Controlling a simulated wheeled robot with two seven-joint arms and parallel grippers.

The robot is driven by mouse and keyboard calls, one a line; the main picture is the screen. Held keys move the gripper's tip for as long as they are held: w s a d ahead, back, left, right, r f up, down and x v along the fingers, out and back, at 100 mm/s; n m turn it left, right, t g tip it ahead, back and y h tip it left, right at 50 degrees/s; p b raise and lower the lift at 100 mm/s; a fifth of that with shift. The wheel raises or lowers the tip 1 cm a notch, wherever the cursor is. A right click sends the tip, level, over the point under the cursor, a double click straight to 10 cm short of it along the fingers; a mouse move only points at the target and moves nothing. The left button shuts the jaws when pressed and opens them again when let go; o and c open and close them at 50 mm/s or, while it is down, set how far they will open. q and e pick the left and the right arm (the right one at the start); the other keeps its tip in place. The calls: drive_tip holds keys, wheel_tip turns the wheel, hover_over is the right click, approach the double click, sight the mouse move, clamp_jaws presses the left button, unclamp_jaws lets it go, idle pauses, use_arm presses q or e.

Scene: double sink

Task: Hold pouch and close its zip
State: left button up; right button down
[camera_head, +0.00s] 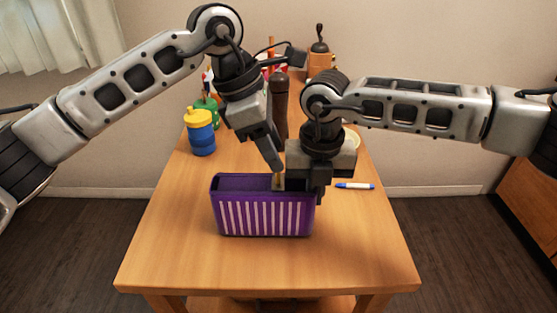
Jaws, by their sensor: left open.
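The purple pouch (262,217) with pale vertical stripes stands upright on the wooden table, its top open. A small tan piece (277,182) shows at its rim, perhaps the zip pull; it is too small to be sure. My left gripper (276,166) is open and points down, its tip just above the pouch's opening near this piece. My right gripper (319,190) points down at the pouch's upper right end. Its fingers overlap the rim in the picture, and I cannot tell whether they grip it. The zip's track is not clearly visible.
A blue bottle with a yellow top (200,132) and a green item (207,106) stand at the left. A dark brown mill (280,108) stands behind the grippers. A blue and white pen (355,186) lies right of the pouch. The table's front (265,265) is clear.

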use_arm(q)
wheel_tip(320, 180, up, 3)
drive_tip(key=shift+w+a+f, duration=0.1)
drive_tip(key=shift+a, duration=0.25)
drive_tip(key=n+t+h, duration=0.1)
drive_tip(key=n+h, duration=0.1)
approach(278, 176)
drive_tip(key=x, duration=0.9)
drive_tip(key=shift+w+a+f, duration=0.25)
drive_tip(key=shift+w+f, duration=0.05)
drive_tip(key=shift+w, duration=0.05)
drive_tip(key=c, duration=0.6)
